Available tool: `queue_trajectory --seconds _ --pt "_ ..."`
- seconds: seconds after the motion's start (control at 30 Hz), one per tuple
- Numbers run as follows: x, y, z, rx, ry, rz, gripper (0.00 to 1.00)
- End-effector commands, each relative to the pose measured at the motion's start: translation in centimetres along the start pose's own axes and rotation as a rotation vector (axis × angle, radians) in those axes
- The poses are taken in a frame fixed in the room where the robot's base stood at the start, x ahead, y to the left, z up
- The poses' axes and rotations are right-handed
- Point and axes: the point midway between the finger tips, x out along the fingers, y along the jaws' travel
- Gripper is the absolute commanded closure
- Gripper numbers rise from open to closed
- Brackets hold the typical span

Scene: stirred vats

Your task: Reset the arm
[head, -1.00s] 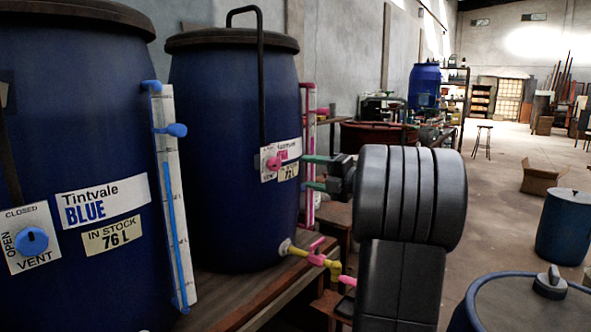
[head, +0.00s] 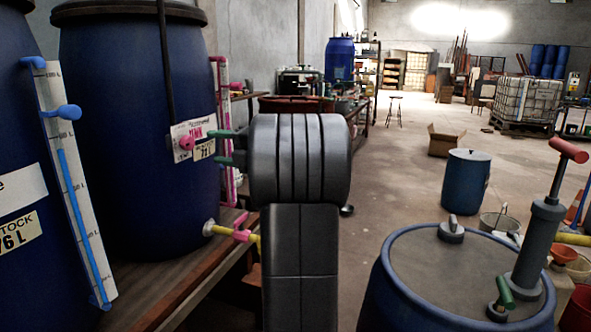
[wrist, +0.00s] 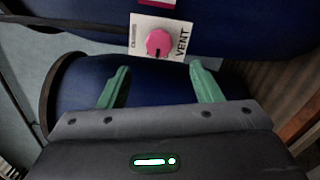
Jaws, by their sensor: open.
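My gripper (head: 226,147) reaches left from my dark arm toward the second blue vat (head: 125,140). Its two green fingers are apart and empty. In the wrist view my gripper (wrist: 158,82) has its fingers spread below a pink vent knob (wrist: 159,42) on a white plate. The knob is beyond the fingertips, not between them. The pink knob (head: 187,142) also shows in the head view, just left of the fingertips. My arm hides part of what lies behind it.
A nearer blue vat (head: 22,120) with a sight gauge stands at the left on a wooden bench (head: 165,292). A pink tap (head: 240,232) juts from the second vat's foot. A blue drum (head: 400,262) with a hand pump (head: 537,235) stands front right.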

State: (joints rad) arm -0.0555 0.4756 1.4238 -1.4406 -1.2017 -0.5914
Motion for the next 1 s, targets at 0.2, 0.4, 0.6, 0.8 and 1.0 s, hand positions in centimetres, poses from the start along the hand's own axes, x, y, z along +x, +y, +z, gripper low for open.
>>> queue_trajectory --seconds 0.2,0.4,0.6,0.8,1.0 --pt "4.5 0.0 -0.1 -0.001 0.003 0.002 0.41" --pt "7.5 0.1 0.0 -0.001 0.002 0.002 0.41" --pt "8.9 0.1 0.0 0.000 0.000 0.002 0.41" --pt "9.0 0.1 0.0 0.003 -0.001 0.002 0.41" --pt "8.9 0.1 0.0 0.003 -0.001 0.002 0.41"
